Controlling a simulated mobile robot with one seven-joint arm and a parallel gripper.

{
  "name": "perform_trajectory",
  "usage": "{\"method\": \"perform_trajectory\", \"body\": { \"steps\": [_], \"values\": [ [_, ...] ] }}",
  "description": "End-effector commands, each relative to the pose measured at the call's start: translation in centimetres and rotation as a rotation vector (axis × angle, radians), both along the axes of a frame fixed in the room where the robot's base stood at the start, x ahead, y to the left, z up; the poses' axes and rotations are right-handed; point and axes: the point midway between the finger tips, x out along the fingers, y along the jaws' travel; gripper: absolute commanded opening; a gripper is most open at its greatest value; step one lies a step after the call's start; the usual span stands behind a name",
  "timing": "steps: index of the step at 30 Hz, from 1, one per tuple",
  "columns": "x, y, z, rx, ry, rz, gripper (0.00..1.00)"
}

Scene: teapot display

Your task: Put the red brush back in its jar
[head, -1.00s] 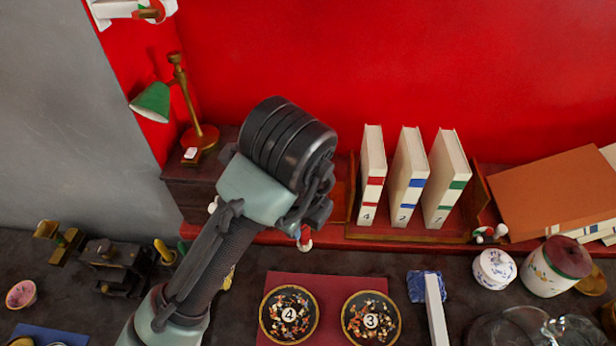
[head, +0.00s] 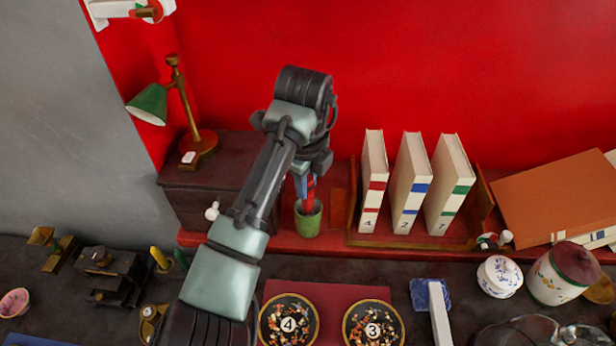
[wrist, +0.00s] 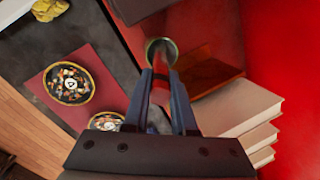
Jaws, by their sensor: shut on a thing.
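The red brush (head: 310,190) is held upright between the blue fingers of my gripper (head: 304,187), which is shut on it. Its lower end is at the mouth of the green jar (head: 309,222), which stands on the red ledge. In the wrist view the brush (wrist: 160,92) lies between the fingertips of my gripper (wrist: 163,80) and points at the round opening of the jar (wrist: 160,45). I cannot tell how far the brush reaches inside the jar.
Several upright books (head: 410,185) stand in a wooden rack (head: 355,238) right of the jar. A dark wooden chest (head: 195,195) with a green lamp (head: 152,103) is on the left. Two dark bowls (head: 312,328) sit on a red mat (head: 330,291) in front.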

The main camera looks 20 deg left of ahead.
Motion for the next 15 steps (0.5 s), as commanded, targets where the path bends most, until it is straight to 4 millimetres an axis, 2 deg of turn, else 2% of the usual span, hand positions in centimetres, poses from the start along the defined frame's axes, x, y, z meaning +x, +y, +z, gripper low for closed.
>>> {"method": "perform_trajectory", "body": {
  "steps": [15],
  "values": [
    [1.6, 0.2, 0.6, -0.024, 0.112, 0.000, 0.00]
  ]
}}
